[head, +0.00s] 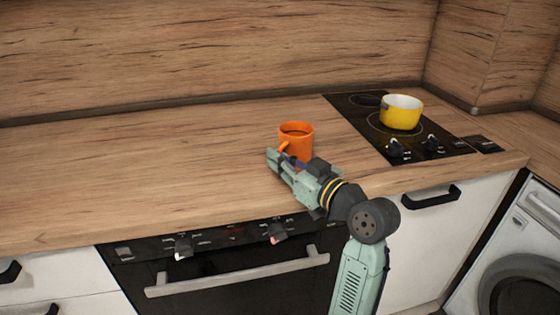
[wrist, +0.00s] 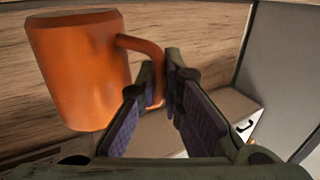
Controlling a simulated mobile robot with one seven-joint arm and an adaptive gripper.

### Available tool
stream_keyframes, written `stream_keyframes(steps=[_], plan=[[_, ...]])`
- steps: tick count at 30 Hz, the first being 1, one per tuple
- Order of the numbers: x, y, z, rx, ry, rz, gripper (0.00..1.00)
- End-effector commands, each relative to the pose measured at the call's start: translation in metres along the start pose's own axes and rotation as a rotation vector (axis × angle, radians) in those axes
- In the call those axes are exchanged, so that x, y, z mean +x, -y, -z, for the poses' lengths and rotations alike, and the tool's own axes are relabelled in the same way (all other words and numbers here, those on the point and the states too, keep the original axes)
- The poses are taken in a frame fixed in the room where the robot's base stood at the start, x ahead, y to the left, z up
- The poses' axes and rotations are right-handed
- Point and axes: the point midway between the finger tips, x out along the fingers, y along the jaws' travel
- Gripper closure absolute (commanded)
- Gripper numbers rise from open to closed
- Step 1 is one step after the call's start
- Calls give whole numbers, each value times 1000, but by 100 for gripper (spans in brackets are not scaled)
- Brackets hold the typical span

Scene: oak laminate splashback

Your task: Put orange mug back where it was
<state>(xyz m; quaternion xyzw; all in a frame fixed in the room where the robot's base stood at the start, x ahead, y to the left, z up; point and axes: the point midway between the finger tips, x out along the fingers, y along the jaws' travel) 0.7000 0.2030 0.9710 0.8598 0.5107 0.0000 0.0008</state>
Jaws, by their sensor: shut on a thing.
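The orange mug (head: 298,138) is upright at the middle of the wooden counter, near the front edge, in the head view. Whether its base touches the counter is hard to tell. In the wrist view the orange mug (wrist: 82,72) fills the upper left, with its handle reaching right between the fingers. My gripper (head: 280,161) is at the mug's front left side, shut on the handle. In the wrist view my gripper (wrist: 160,92) has its fingertips on either side of the handle. The fingers hide part of the handle.
A black hob (head: 365,121) lies to the right of the mug, with a yellow pot (head: 402,112) on it. The counter (head: 130,155) is bare to the left. An oven (head: 235,275) is below the front edge, and the splashback (head: 220,45) rises behind.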

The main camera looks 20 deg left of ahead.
Motion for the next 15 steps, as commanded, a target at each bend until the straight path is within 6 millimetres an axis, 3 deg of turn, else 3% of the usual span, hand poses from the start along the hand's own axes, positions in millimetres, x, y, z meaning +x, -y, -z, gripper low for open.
stream_keyframes(steps=[4, 15], plan=[[0, 0, -12, -1, -1, 0, 100], [0, 0, -18, -3, -3, 0, 100]])
